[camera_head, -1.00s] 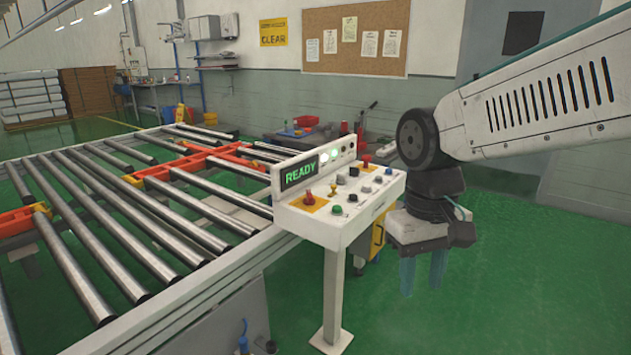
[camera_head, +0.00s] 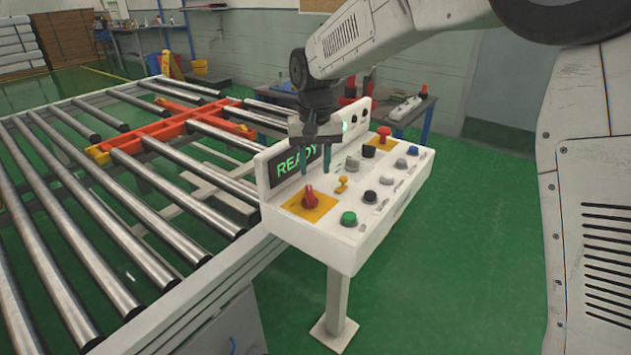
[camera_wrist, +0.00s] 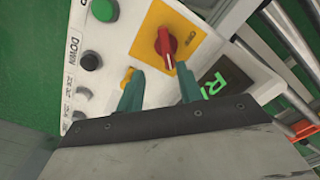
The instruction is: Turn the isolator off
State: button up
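The isolator (camera_head: 309,199) is a red rotary knob on a yellow square plate at the near left of the white control panel (camera_head: 335,240). It also shows in the wrist view (camera_wrist: 166,46), with its handle pointing toward my gripper. My gripper (camera_head: 316,178) hangs above the panel, its two green fingers pointing down, just behind the knob. In the wrist view the fingers (camera_wrist: 160,80) are apart with nothing between them, and the knob lies just beyond the tips. The display (camera_head: 297,160) reads READY, partly hidden by my gripper.
A yellow key-like switch (camera_head: 342,184), a green button (camera_head: 348,218), several dark buttons and a red button on a yellow plate (camera_head: 384,133) share the panel. A roller conveyor (camera_head: 120,235) stands to the left. A bench (camera_head: 425,108) is behind. Green floor is open at right.

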aim_at(309, 192)
jog(key=f, duration=0.2)
jog(key=a+f, duration=0.1)
jog(key=f, duration=0.3)
jog(key=shift+s+a+f, duration=0.2)
jog(key=shift+s+f, duration=0.1)
jog(key=shift+c, duration=0.3)
